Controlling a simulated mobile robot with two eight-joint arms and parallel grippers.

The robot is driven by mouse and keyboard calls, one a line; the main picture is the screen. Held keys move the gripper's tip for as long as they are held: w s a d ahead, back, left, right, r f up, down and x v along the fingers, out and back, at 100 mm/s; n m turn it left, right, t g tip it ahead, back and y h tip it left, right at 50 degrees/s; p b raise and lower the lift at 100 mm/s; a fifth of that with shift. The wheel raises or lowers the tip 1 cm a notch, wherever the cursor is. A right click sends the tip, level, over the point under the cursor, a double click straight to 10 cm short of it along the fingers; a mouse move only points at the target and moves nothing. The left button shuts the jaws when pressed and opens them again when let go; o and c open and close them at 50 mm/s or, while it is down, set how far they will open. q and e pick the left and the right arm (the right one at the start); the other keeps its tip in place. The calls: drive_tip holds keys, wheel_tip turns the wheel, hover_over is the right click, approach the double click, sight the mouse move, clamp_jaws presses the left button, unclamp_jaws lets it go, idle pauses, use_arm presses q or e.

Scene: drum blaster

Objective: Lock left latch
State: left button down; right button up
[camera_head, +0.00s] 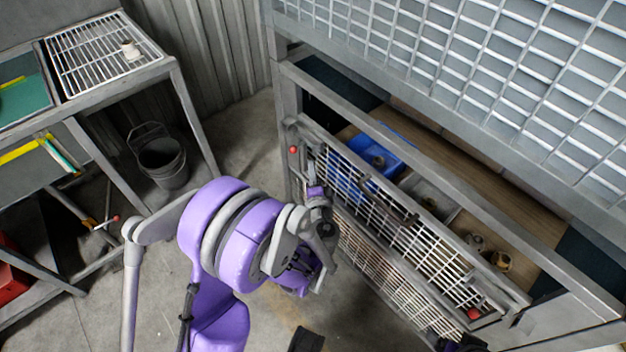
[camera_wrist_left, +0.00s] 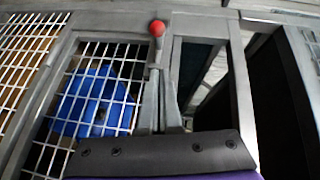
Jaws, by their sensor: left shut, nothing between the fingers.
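The left latch is a metal lever with a red ball (camera_head: 293,149) at the left end of the mesh gate (camera_head: 395,222). In the left wrist view its red ball (camera_wrist_left: 157,28) stands at the top of an upright metal lever, beside the mesh panel. My left gripper (camera_head: 318,192) is shut and empty, close to the gate's left end and just below and right of the ball. A dark finger pad (camera_wrist_left: 165,152) covers the lever's lower end in the wrist view; contact cannot be told. A piece of my right arm (camera_head: 462,343) shows at the bottom edge.
A second red ball (camera_head: 473,313) is at the gate's right end. Behind the gate are a blue bin (camera_head: 375,162), a grey tray (camera_head: 428,192) and small parts.

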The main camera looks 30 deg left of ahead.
sight(291, 149)
use_arm(q)
drive_tip(key=w+a+f, duration=0.1)
drive_tip(key=w+a, duration=0.2)
drive_tip(key=a, duration=0.2)
drive_tip(key=shift+w+a+b, duration=0.2)
drive_tip(key=shift+a+b, duration=0.1)
drive_tip(key=shift+f, duration=0.1)
drive_tip(key=a, duration=0.1)
drive_tip(key=w+a, duration=0.1)
drive_tip(key=a, duration=0.2)
drive_tip(key=shift+w, duration=0.25)
drive_tip(key=shift+d, duration=0.1)
